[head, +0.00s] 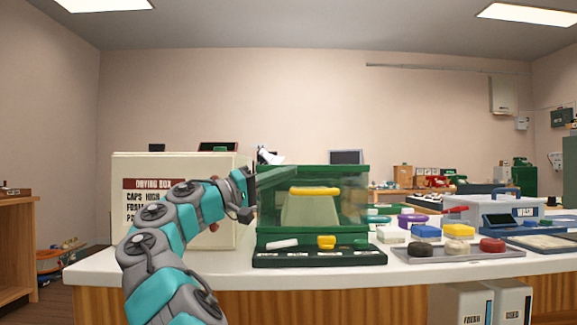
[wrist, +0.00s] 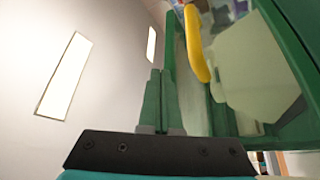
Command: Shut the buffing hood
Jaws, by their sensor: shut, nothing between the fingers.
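The buffing hood (head: 355,215) is a green-framed box with clear panes on the white counter. A yellow handle (head: 315,190) runs across its front, above a pale green tapered panel (head: 311,211). I cannot tell how far the hood stands open. My gripper (head: 284,173) is at the hood's upper left corner, its fingers pointing right and overlapping the frame in the picture. In the wrist view the green fingers (wrist: 160,78) are together and empty. The yellow handle (wrist: 196,44) shows to their right, apart from them. Whether the fingers touch the frame is unclear.
A cream box (head: 130,205) with a brown label stands left of the hood, behind my arm. A dark green control strip (head: 320,257) with a yellow knob lies along the hood's front. A tray (head: 455,251) of coloured parts is to the right.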

